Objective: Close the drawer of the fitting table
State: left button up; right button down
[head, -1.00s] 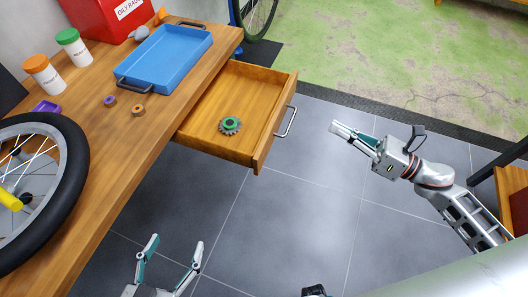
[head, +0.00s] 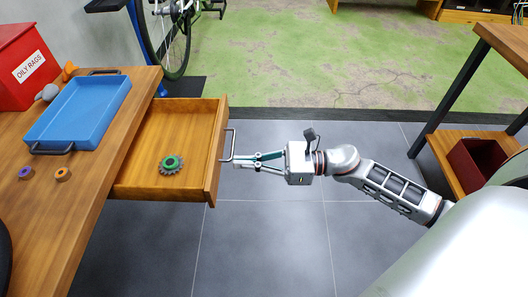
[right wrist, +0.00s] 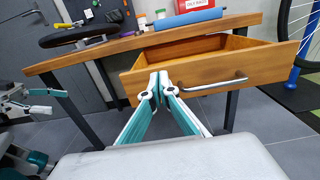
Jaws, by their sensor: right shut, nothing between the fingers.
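The wooden drawer (head: 211,170) of the fitting table (head: 70,222) stands pulled out to the right, with a metal handle (head: 231,146) on its front. A dark gear with a green centre (head: 171,164) lies inside it. My right gripper (head: 238,160) is shut and empty, its fingertips close to the handle and drawer front. In the right wrist view the fingertips (right wrist: 158,82) show in front of the drawer front (right wrist: 225,75), left of the handle (right wrist: 212,86). I cannot tell whether they touch. My left gripper is not in the head view now; an arm part shows at the left in the right wrist view.
A blue tray (head: 82,112), a red oily rags box (head: 27,68) and two small rings (head: 63,174) are on the tabletop. A bicycle wheel (head: 168,32) stands behind. A side table (head: 502,42) with a dark red bin (head: 478,165) is at right. Floor between is clear.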

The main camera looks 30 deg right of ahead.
aim_at(215, 162)
jog(key=shift+x, duration=2.15)
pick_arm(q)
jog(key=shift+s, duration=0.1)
pick_arm(e)
jog(key=shift+w+a, duration=0.15)
jog(key=shift+a, duration=0.15)
jog(key=b+x, duration=0.1)
jog(key=x, duration=1.6)
jog(key=shift+w+a+f, duration=0.15)
jog(key=shift+w+a, duration=0.1)
jog(key=shift+a, duration=0.05)
jog(key=shift+w+a, duration=0.4)
jog(key=shift+a, duration=0.15)
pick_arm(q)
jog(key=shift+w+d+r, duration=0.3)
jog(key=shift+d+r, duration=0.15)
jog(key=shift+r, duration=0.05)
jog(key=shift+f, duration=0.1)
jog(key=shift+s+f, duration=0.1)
pick_arm(e)
jog(key=shift+d, duration=0.1)
